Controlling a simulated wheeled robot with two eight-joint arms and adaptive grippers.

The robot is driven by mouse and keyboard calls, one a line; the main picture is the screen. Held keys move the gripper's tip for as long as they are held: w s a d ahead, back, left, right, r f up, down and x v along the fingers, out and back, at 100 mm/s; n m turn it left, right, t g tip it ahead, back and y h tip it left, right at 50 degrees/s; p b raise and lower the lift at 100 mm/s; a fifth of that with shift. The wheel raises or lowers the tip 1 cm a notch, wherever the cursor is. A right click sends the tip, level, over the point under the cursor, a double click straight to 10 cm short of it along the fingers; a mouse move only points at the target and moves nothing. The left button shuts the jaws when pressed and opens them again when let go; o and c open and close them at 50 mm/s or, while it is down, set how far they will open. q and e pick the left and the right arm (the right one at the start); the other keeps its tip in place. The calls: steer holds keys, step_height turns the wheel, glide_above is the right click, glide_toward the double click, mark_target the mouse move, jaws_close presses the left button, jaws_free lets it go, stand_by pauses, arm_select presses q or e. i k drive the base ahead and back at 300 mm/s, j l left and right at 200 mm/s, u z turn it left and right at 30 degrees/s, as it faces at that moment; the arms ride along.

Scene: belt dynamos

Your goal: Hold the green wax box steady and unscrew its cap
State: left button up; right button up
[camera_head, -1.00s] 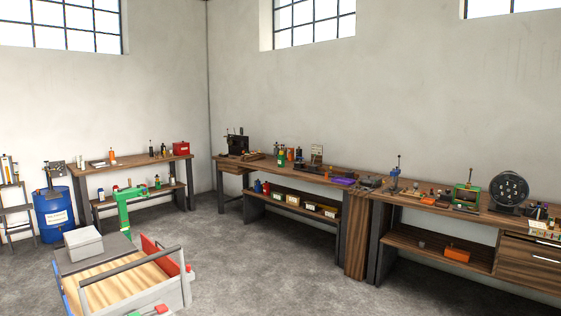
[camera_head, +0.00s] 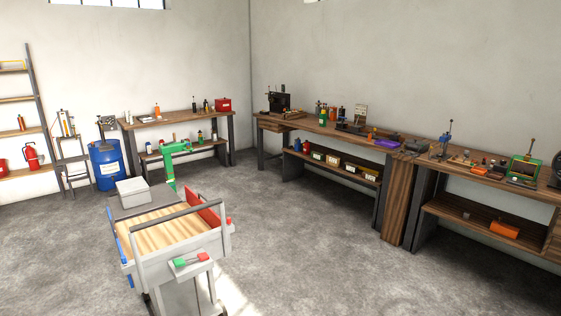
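No object is clear enough to be named the green wax box for sure. A small green container (camera_head: 323,117) with a dark top stands on the middle workbench, too far off to make out a cap. A green-framed device (camera_head: 525,168) stands on the right workbench. Neither of my grippers is in view, and nothing is seen touching these green things.
A cart (camera_head: 180,236) with a wooden deck and a grey box (camera_head: 133,192) stands in front, by a green machine (camera_head: 175,160). Behind are a blue barrel (camera_head: 106,166) and the left workbench (camera_head: 172,120). Grey floor (camera_head: 330,250) is open before the middle workbench (camera_head: 290,124).

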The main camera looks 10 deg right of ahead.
mark_target(323, 120)
steer(key=i+l+z, duration=0.25)
steer(key=i, duration=1.05)
steer(key=i+l+z, duration=0.1)
steer(key=i+z, duration=0.15)
steer(key=i, duration=4.45)
